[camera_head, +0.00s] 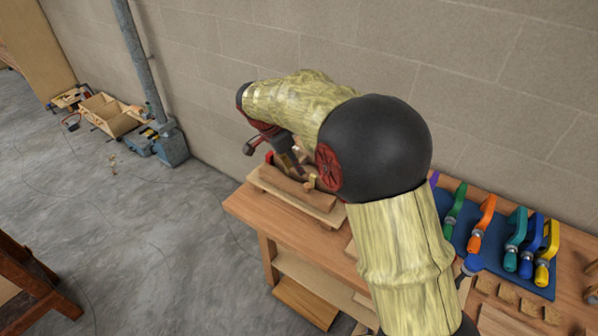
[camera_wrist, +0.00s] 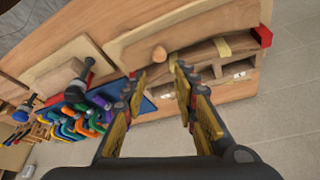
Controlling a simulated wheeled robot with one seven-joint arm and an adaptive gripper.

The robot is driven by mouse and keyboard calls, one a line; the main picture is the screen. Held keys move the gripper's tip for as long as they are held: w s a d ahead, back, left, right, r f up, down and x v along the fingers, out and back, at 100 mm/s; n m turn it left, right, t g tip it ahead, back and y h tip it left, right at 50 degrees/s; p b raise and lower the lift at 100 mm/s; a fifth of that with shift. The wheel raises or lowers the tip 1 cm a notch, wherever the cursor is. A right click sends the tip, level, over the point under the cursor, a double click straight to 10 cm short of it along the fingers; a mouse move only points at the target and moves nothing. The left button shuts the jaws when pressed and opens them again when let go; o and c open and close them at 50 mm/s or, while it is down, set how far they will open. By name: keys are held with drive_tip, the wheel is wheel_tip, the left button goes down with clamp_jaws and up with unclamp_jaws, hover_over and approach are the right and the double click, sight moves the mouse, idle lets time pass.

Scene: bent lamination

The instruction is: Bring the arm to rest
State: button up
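My gripper (camera_wrist: 160,84) is open in the wrist view, with clear space between its two fingers and nothing held. In the head view my gripper (camera_head: 287,160) is at the left part of the workbench, close above a wooden bending form (camera_head: 295,195); my arm partly hides it. In the wrist view the form (camera_wrist: 190,28) lies beyond the fingertips, with a curved brown strip (camera_wrist: 190,57) along it. Yellowish bands cross the strip, and a red piece (camera_wrist: 262,36) is at its right end. I cannot tell whether the fingers touch anything.
The workbench (camera_head: 245,208) stands against a block wall (camera_head: 480,80). A blue mat (camera_head: 460,238) with several coloured clamps lies to the right. My arm covers the bench's middle. Wooden boxes (camera_head: 105,115) and a grey post (camera_head: 140,60) stand at left; the floor between is open.

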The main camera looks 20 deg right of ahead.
drive_tip(key=shift+a+r, duration=0.15)
drive_tip(key=shift+r, duration=0.2)
idle(0.3)
drive_tip(key=s+a+f+n+y, duration=0.2)
drive_tip(key=s+a+n, duration=0.1)
drive_tip(key=s+n, duration=0.65)
drive_tip(key=s+a+r+n+t+y, duration=0.1)
drive_tip(key=s+r, duration=0.4)
drive_tip(key=s, duration=0.6)
drive_tip(key=s+a+r+n+t+y, duration=0.1)
drive_tip(key=s+r+n+t, duration=0.2)
drive_tip(key=s, duration=0.9)
drive_tip(key=shift+a+r+n+t, duration=0.3)
drive_tip(key=shift+r+n+t, duration=0.1)
drive_tip(key=shift+r+n, duration=0.85)
